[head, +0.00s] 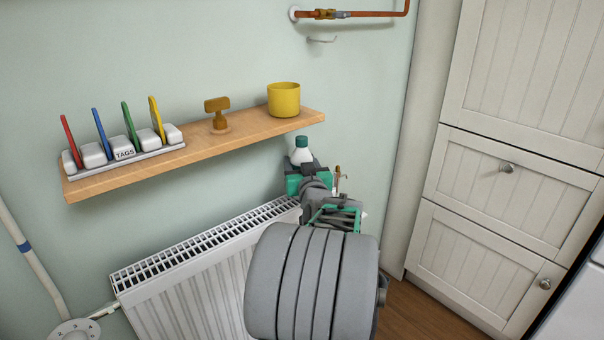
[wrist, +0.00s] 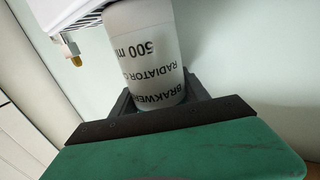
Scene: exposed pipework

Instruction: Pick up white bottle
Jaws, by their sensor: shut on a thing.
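The white bottle (head: 302,156) has a dark green cap and stands roughly upright just above the right end of the radiator, near the wall. In the wrist view the bottle (wrist: 146,55) shows upside down, with black print reading "500 ml" and "RADIATOR". My gripper (wrist: 158,98) is shut on it, with a dark finger on either side. In the head view my gripper (head: 304,177) and arm hide the bottle's lower part. I cannot tell whether its base touches the radiator.
A white radiator (head: 205,270) is below. Above it a wooden shelf (head: 190,152) bears a yellow cup (head: 284,99), a brown valve key (head: 217,112) and a rack of coloured tags (head: 122,150). A copper pipe (head: 370,14) runs above right. Cream cabinets (head: 510,190) stand at right.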

